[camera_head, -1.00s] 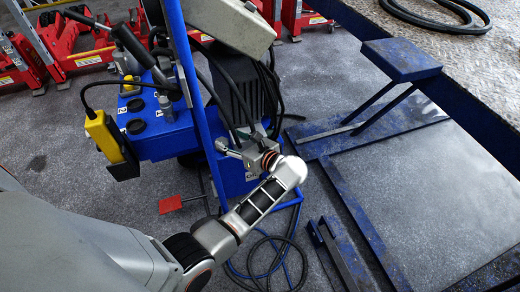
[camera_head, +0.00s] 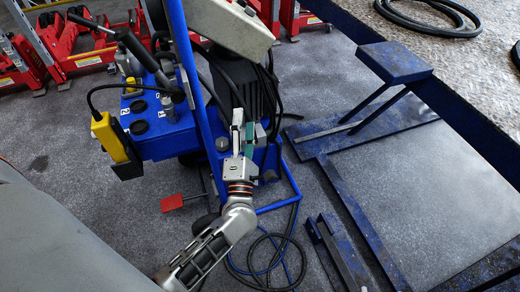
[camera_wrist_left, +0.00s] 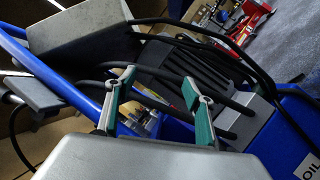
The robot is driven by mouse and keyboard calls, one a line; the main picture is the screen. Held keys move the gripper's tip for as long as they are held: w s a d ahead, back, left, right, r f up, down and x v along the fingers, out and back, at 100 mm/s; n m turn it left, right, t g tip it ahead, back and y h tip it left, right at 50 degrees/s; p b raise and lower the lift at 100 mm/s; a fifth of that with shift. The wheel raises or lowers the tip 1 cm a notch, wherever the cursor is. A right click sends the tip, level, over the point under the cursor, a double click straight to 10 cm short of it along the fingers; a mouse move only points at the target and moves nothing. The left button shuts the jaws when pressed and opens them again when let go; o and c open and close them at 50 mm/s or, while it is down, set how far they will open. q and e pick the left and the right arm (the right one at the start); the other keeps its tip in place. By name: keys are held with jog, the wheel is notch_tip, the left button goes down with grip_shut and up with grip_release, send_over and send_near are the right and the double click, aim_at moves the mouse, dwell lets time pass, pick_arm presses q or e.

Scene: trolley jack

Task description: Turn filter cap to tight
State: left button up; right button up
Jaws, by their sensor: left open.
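The blue power unit (camera_head: 172,138) stands left of centre in the head view, with round black caps (camera_head: 139,127) on its top. I cannot tell which part is the filter cap. My left gripper (camera_head: 243,128) is open and empty, pointing up the picture in front of the dark ribbed motor (camera_head: 232,85). In the left wrist view, its two teal-padded fingers (camera_wrist_left: 158,88) stand apart. Metal fittings (camera_wrist_left: 140,118) show between and behind them, and the ribbed motor (camera_wrist_left: 190,70) lies beyond. A blue tank (camera_wrist_left: 290,120) with an "OIL" label is at the right. My right gripper is not in view.
Black hoses (camera_wrist_left: 160,95) cross behind the fingers. A blue upright post (camera_head: 190,75) stands left of the gripper. A yellow control box (camera_head: 106,132) hangs at the unit's left. Red jacks (camera_head: 85,45) line the back.

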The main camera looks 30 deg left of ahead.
pick_arm(q)
jog(key=s+d+m+t+h, duration=0.1)
jog(key=s+d+m+h, duration=0.5)
jog(key=m, duration=0.7)
jog(key=d+h, duration=0.2)
jog(key=h, duration=0.1)
jog(key=shift+d+t, duration=0.25)
jog(key=shift+t, duration=0.05)
jog(key=shift+r, duration=0.1)
